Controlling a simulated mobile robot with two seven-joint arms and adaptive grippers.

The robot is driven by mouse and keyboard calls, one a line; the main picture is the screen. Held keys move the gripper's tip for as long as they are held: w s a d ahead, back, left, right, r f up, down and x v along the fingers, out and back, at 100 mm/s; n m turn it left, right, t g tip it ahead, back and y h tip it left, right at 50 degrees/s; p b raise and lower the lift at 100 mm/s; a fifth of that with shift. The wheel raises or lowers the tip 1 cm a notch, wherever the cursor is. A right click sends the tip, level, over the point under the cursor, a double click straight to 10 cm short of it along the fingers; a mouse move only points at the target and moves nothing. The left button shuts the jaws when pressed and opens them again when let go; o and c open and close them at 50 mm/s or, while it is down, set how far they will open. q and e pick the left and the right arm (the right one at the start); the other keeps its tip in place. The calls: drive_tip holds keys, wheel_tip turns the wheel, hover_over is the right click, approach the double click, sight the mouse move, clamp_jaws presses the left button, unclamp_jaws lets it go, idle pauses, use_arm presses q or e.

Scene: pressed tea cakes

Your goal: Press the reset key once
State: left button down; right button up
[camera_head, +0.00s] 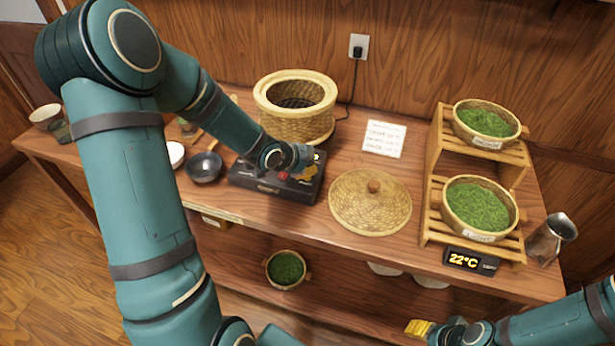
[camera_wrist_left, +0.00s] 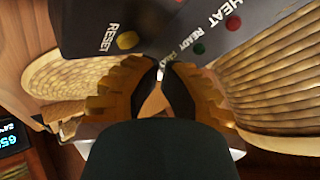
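The dark control box (camera_head: 250,178) sits on the wooden counter. In the left wrist view, its panel (camera_wrist_left: 90,22) shows a yellow key (camera_wrist_left: 127,40) beside the word RESET. A red key (camera_wrist_left: 233,22) is by the word HEAT, and a green lamp (camera_wrist_left: 199,48) is by READY. My left gripper (camera_head: 305,168) is over the right part of the box. In the left wrist view its fingertips (camera_wrist_left: 161,70) come together, empty, at the panel's edge, right of and below the yellow key. I cannot tell whether they touch the panel. My right gripper (camera_head: 420,328) is low at the lower right, away from the box.
A woven steamer (camera_head: 296,122) stands behind the box, and a round woven lid (camera_head: 350,205) lies to its right. A wooden rack (camera_head: 433,165) holds two baskets of green leaves. A display (camera_head: 470,261) reads 22°C. A dark bowl (camera_head: 204,167) is left of the box.

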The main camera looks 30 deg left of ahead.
idle(0.6)
use_arm(q)
drive_tip(key=shift+f+b, duration=0.45)
drive_tip(key=shift+b, duration=0.05)
drive_tip(key=shift+f+b, duration=0.35)
idle(0.5)
drive_tip(key=shift+r, duration=0.1)
drive_tip(key=shift+r+p, duration=0.7)
drive_tip(key=shift+r, duration=0.05)
wheel_tip(320, 180, up, 5)
drive_tip(key=p, duration=0.4)
idle(0.4)
